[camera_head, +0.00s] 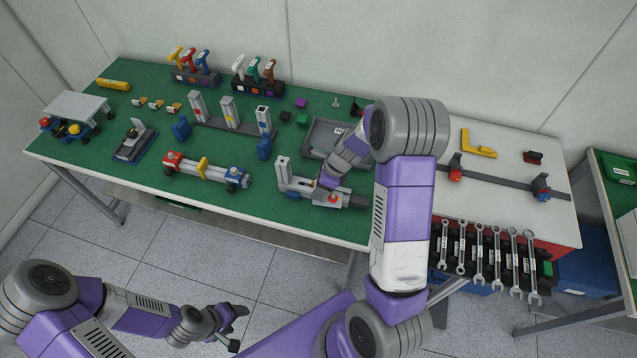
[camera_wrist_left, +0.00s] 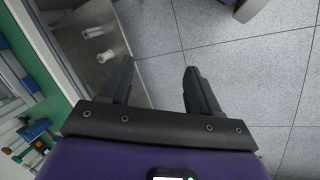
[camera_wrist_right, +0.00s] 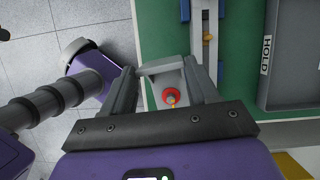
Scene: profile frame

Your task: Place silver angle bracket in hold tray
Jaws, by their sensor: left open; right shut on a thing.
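My right gripper (camera_wrist_right: 163,70) is shut on the silver angle bracket (camera_wrist_right: 160,67), a pale grey piece spanning its fingertips in the right wrist view. In the head view, my right arm hides most of this gripper and I cannot make out the bracket. The grey hold tray (camera_head: 318,136) is on the green bench, partly behind my right arm. It also shows in the right wrist view (camera_wrist_right: 290,92), right of the gripper, with a HOLD label and a bare visible floor. My left gripper (camera_head: 238,328) is open and empty over the floor; its spread fingers show in the left wrist view (camera_wrist_left: 158,80).
A grey fixture with a red knob (camera_wrist_right: 168,96) lies below the right gripper. A profile frame with upright posts (camera_head: 229,112) stands left of the tray. A red-and-blue-ended assembly (camera_head: 205,171) lies near the front edge. Wrenches (camera_head: 480,255) hang at the right.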

